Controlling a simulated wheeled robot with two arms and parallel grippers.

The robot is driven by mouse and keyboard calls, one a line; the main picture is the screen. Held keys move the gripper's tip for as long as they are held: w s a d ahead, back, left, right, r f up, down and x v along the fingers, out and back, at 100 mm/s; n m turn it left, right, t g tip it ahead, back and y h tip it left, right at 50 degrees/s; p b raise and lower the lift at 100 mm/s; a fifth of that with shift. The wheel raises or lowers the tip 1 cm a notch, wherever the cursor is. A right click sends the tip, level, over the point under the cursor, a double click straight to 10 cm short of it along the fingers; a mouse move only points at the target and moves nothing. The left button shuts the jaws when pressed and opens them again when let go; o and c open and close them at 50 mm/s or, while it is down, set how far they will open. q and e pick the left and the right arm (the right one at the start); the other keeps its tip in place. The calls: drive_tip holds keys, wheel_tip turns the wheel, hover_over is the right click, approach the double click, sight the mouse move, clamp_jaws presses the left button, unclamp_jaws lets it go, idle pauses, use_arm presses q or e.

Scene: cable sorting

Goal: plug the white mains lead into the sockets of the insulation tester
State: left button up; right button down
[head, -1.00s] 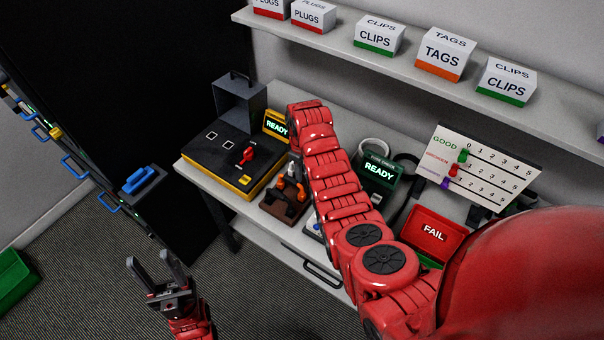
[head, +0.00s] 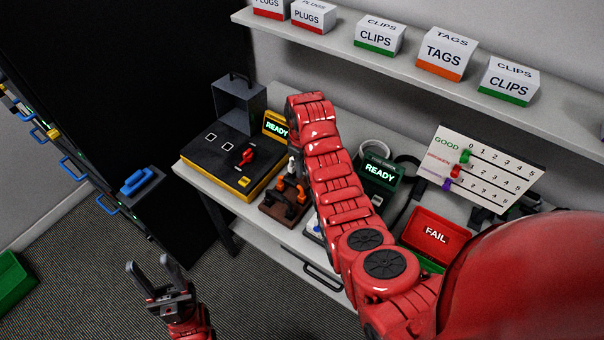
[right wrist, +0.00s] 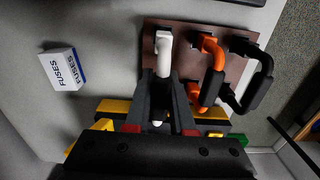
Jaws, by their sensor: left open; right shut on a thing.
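The white mains lead (right wrist: 164,48) stands in the brown rack (right wrist: 183,32) beside an orange lead (right wrist: 211,68) and a black lead (right wrist: 262,80). My right gripper (right wrist: 161,84) is shut on the white lead, whose pale other end shows between the fingers. In the head view my right arm hides most of that gripper; a bit of the white lead (head: 292,166) shows. The black and yellow tester (head: 206,162), with two white-outlined squares, a red switch and a READY display, is left of the rack. My left gripper (head: 159,278) is open and empty, low on the left.
A green fuse checker (head: 380,176) and a red FAIL tray (head: 432,231) are to the right. A white fuses box (right wrist: 63,69) lies near the rack. A shelf with labelled boxes (head: 447,53) runs above.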

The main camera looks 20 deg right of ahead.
drive_tip(key=shift+w+r+b, duration=0.2)
drive_tip(key=shift+r+b, duration=0.2)
drive_tip(key=shift+r, duration=0.4)
wheel_tip(320, 180, up, 4)
drive_tip(key=p, duration=0.3)
drive_tip(key=shift+s+r+p, duration=0.2)
drive_tip(key=shift+r+p, duration=0.8)
drive_tip(key=shift+r, duration=0.15)
drive_tip(key=shift+w+r+p, duration=0.1)
drive_tip(key=shift+r+p, duration=0.65)
drive_tip(key=shift+p, duration=0.1)
drive_tip(key=shift+r+p, duration=0.45)
drive_tip(key=shift+r, duration=0.05)
drive_tip(key=shift+f, duration=0.15)
